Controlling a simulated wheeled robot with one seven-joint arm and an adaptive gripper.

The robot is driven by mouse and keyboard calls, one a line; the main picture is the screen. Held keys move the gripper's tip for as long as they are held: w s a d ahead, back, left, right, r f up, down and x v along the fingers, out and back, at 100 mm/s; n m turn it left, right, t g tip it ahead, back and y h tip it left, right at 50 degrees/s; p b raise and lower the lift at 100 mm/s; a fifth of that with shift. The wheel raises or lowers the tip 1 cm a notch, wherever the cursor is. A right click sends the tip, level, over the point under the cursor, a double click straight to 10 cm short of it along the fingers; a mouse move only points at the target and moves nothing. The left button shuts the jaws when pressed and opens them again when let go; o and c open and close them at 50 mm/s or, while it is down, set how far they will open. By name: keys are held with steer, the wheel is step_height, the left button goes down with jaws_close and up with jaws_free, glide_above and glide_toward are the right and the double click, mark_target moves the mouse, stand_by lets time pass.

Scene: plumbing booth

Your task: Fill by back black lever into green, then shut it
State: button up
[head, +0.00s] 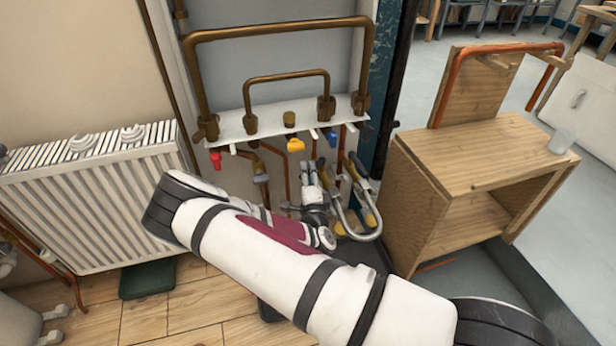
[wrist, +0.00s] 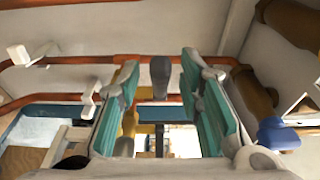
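My gripper (head: 309,172) is under the white shelf of the pipe board in the head view. In the wrist view its two teal-padded fingers (wrist: 160,95) stand apart. A dark grey lever-like piece (wrist: 160,70) shows between them; I cannot tell whether it is the back black lever or whether a pad touches it. In the head view a black piece (head: 366,131) sits at the shelf's right end, beyond the blue lever (head: 333,139). A dark green flat-topped object (head: 147,280) lies on the floor below the radiator; I cannot see into it.
Red (head: 216,160) and yellow (head: 295,145) levers hang along the shelf (head: 270,123). Copper pipes and a grey U-shaped tube (head: 360,235) crowd the space near my gripper. A wooden cabinet (head: 415,205) with a glass (head: 561,141) on top stands right, a radiator (head: 95,210) left.

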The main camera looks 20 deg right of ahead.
steer(key=shift+c, duration=0.5)
jaws_close()
steer(key=shift+w+a+r+m+h+p, duration=0.1)
steer(key=shift+w+a+m+h+p, duration=0.1)
steer(key=shift+m+h+p, duration=0.15)
steer(key=shift+w+m+g+h, duration=0.15)
steer(key=shift+m+g+h, duration=0.2)
steer(key=shift+h, duration=0.3)
steer(key=shift+o, duration=0.5)
jaws_free()
